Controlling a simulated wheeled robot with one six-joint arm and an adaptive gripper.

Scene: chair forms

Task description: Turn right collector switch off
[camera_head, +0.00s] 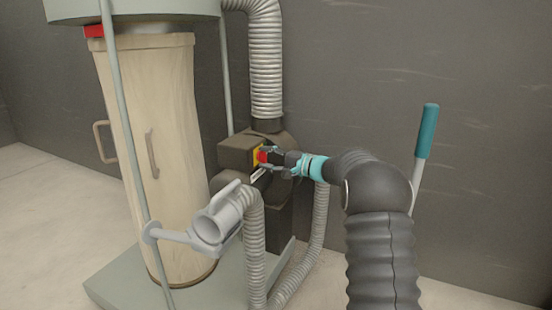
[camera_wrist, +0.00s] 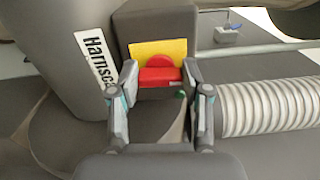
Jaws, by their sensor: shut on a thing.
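The collector (camera_head: 150,130) stands at the left in the head view, with a pale filter bag under a grey-green top. Its switch is a red knob (camera_wrist: 160,75) on a yellow plate (camera_wrist: 172,48), fixed to a dark box (camera_head: 236,151) on the motor housing. The knob's bar lies roughly level in the wrist view. My gripper (camera_wrist: 160,73) is shut on the red knob, one finger on each side. In the head view my gripper (camera_head: 270,158) reaches the switch from the right and partly covers it. Only one collector is in view.
A ribbed grey hose (camera_head: 265,65) rises above the motor housing, and others hang below it. A grey nozzle (camera_head: 215,217) sticks out in front. A teal-handled lever (camera_head: 426,130) stands at the right. The dark wall is close behind; open floor lies at the left.

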